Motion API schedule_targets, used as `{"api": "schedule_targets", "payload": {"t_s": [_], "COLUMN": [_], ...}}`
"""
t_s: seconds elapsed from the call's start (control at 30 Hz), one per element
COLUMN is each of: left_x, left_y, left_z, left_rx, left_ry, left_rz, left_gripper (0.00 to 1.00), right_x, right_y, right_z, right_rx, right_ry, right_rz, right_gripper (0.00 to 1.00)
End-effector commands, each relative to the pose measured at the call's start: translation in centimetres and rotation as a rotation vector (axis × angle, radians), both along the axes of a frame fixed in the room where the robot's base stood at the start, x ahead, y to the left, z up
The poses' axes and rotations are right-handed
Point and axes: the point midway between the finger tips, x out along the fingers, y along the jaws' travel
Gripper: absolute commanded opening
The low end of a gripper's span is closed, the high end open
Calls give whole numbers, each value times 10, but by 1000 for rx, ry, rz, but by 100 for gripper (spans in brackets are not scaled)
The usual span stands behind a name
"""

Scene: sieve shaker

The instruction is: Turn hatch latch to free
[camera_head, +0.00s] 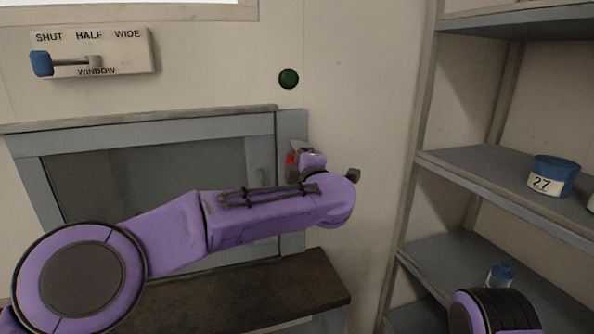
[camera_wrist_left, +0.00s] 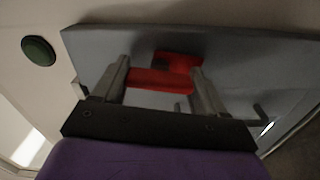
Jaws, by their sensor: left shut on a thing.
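The hatch latch is a red handle (camera_wrist_left: 165,78) on the grey frame of the hatch. In the head view only a small red bit of the latch (camera_head: 291,159) shows beside my wrist. My left gripper (camera_wrist_left: 157,88) is shut on the red latch, one finger at each end of the gripped part. In the head view my purple left arm covers most of the gripper and part of the hatch (camera_head: 75,137). My right gripper is out of view; a purple and black part of mine shows at the lower right.
A WINDOW lever (camera_head: 75,62) with a blue knob, at SHUT, is at the upper left. Shelves (camera_head: 480,165) on the right hold a blue container marked 27 (camera_head: 555,176). A dark ledge (camera_head: 250,292) is below the hatch.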

Motion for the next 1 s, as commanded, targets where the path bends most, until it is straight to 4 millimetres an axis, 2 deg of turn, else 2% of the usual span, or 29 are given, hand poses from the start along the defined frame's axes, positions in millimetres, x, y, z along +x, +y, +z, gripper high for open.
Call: {"api": "schedule_targets", "payload": {"t_s": [0.1,0.4,0.9,0.93,1.0], "left_x": [0,0,0,0,0], "left_y": [2,2,2,2,2], "left_z": [2,2,1,1,1], "left_rx": [-64,-154,-172,-172,-172], "left_ry": [-28,-56,-57,-57,-57], "left_rz": [3,3,4,4,4], "left_gripper": [42,40,40,73,96], "right_x": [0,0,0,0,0], "right_y": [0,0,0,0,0], "right_z": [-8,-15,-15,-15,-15], "right_rx": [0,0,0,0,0], "right_ry": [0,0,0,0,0], "right_rz": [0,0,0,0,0], "right_gripper": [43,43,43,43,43]}}
